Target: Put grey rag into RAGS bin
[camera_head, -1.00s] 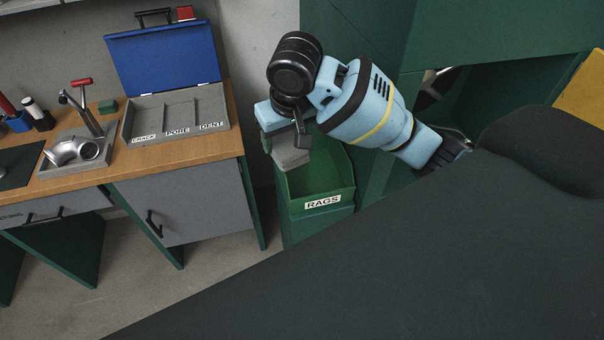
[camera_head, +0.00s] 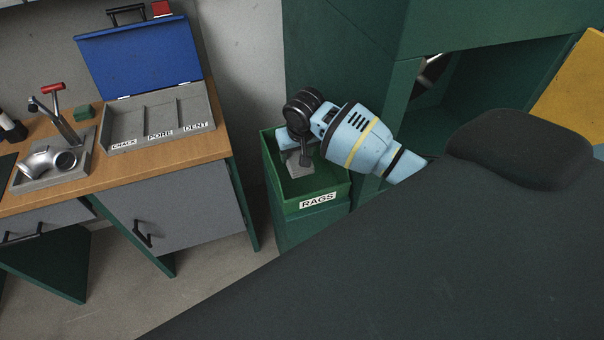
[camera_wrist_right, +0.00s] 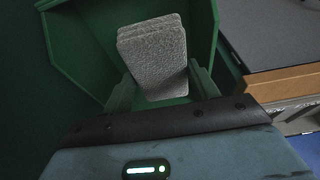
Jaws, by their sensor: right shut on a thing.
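The grey rag (camera_wrist_right: 153,55) is a folded, rough-textured block between the two fingers of my right gripper (camera_wrist_right: 160,88) in the right wrist view. In the head view the rag (camera_head: 299,166) hangs below my right gripper (camera_head: 297,150), partly hidden by it. The green RAGS bin (camera_head: 318,201) has an open top and a white label on its front. The right gripper is shut on the rag, over the bin's opening and about level with its rim. The bin's walls (camera_wrist_right: 75,60) surround the rag in the wrist view. My left gripper is out of view.
A wooden workbench (camera_head: 110,178) stands left, with a blue-lidded case (camera_head: 140,60), a sorting tray marked CRACK, PORE and DENT (camera_head: 160,138), and a metal casting (camera_head: 48,162) in a fixture. A green cabinet (camera_head: 345,60) rises behind the bin.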

